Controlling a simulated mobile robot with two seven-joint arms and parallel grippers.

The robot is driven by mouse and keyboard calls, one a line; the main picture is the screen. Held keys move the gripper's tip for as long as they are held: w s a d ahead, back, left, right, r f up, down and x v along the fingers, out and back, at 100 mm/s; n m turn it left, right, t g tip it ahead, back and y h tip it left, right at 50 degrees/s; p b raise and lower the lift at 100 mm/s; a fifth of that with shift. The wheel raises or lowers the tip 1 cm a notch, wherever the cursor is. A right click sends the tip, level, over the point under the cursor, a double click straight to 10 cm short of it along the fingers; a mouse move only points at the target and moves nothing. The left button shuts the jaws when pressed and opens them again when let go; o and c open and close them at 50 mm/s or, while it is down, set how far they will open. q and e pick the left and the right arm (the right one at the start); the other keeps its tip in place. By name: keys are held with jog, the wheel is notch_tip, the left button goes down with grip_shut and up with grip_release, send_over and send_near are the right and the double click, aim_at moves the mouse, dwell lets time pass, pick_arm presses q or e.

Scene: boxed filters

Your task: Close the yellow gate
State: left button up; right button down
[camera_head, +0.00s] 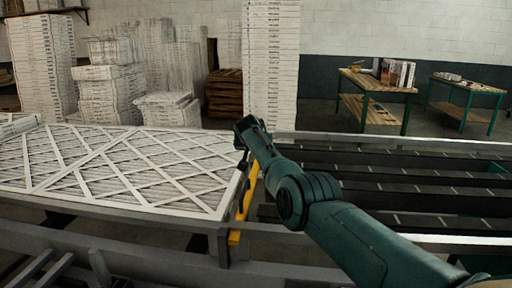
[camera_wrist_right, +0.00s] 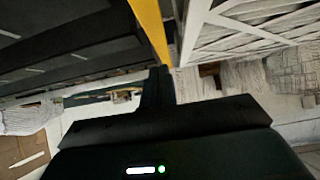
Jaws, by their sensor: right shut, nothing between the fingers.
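The yellow gate (camera_head: 245,205) is a narrow yellow bar at the right edge of the table with the white lattice-faced filters (camera_head: 130,165). It runs along the gap between that table and the dark conveyor (camera_head: 400,185). My right arm reaches in from the lower right. My right gripper (camera_head: 243,135) is at the far end of the gate, and its arm hides part of the bar. In the right wrist view the yellow bar (camera_wrist_right: 150,28) comes down to the shut, empty fingertips (camera_wrist_right: 158,75). I cannot tell whether they touch it. My left gripper is out of view.
Metal rails (camera_head: 330,242) run along the front of the table and conveyor. Tall stacks of white boxed filters (camera_head: 270,65) stand behind. Two green-legged workbenches (camera_head: 375,85) stand at the back right, with open floor around them.

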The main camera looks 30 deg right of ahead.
dwell(0.7)
jog(key=shift+s+a+r+p, duration=0.2)
jog(key=shift+a+r+p, duration=0.1)
jog(key=shift+r+p, duration=0.05)
jog(key=shift+p+v, duration=0.35)
jog(key=shift+v, duration=0.55)
jog(key=b+v, duration=0.1)
jog(key=v, duration=0.9)
jog(key=shift+s+b, duration=0.2)
jog(key=shift+b, duration=0.1)
